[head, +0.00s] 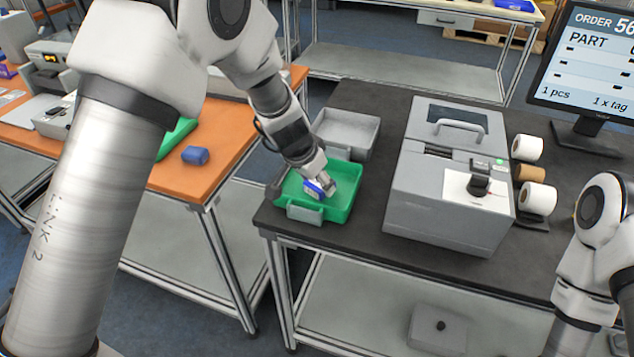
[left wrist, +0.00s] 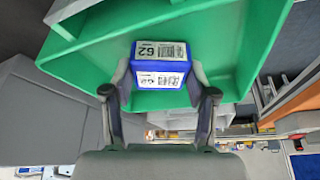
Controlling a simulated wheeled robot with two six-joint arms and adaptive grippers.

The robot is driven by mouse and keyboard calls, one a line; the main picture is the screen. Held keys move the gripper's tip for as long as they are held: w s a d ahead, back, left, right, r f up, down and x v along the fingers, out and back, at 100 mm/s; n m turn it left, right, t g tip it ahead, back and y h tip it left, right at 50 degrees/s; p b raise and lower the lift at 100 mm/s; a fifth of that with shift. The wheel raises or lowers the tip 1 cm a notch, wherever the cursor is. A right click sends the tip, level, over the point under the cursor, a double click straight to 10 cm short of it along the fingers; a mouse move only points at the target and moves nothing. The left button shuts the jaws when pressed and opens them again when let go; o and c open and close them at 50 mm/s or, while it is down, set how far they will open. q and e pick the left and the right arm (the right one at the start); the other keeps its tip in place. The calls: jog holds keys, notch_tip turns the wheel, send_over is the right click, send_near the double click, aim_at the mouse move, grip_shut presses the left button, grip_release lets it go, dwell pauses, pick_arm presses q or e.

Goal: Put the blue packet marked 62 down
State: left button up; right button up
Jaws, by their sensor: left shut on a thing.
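The blue packet (head: 313,190) carries white labels marked 62, which read clearly in the left wrist view (left wrist: 160,75). My left gripper (head: 318,187) is shut on it, with one finger on each side of the packet. The gripper points down into a green tray (head: 347,203) at the front left corner of the dark table. The packet is within the tray's outline; I cannot tell whether it touches the tray floor. The green tray fills the upper part of the left wrist view (left wrist: 75,65). My right arm shows at the right edge, but its gripper is not visible.
A grey tray (head: 348,128) stands behind the green one. A grey printer-like machine (head: 440,205) is to the right, with label rolls (head: 538,198) beside it and a monitor (head: 590,60) behind. Another blue packet (head: 195,155) lies on the orange table (head: 185,180) at left.

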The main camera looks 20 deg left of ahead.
pick_arm(q)
jog(key=shift+w+a, duration=0.1)
jog(key=shift+a, duration=0.05)
jog(key=shift+f, duration=0.25)
jog(key=o, duration=1.4)
jog(key=shift+r, duration=0.1)
jog(key=shift+r, duration=0.25)
jog(key=p+v, duration=0.1)
jog(key=v, duration=1)
jog(key=shift+r, duration=0.35)
jog(key=shift+a, duration=0.1)
